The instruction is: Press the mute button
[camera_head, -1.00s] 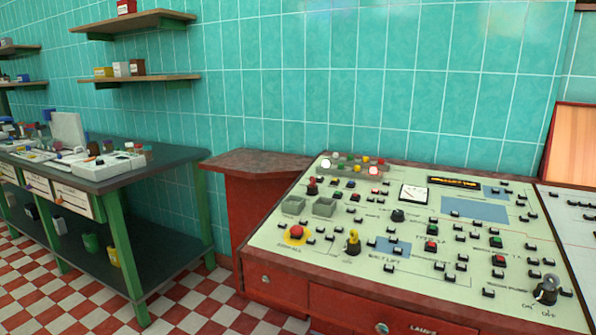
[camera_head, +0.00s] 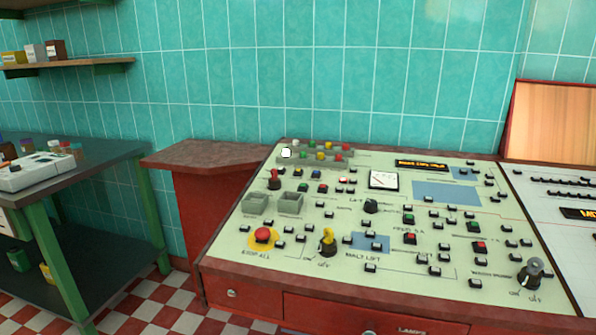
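A pale control panel (camera_head: 300,233) on a red desk fills the middle and right of the head view. It carries many small dark push buttons, and I cannot read a mute label on any of them. A red mushroom button (camera_head: 263,235) on a yellow disc is marked STOP ALL. Two rows of coloured lamps (camera_head: 320,156) stand at the panel's back left, with one white lamp (camera_head: 286,153) glowing. Neither of my grippers is in view.
A yellow switch (camera_head: 328,242) and a black rotary switch (camera_head: 531,272) rise from the panel. A dial meter (camera_head: 384,180) sits near its back. A second panel (camera_head: 560,215) adjoins at right. A green-framed table (camera_head: 75,190) stands left, with checkered floor (camera_head: 160,303) between.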

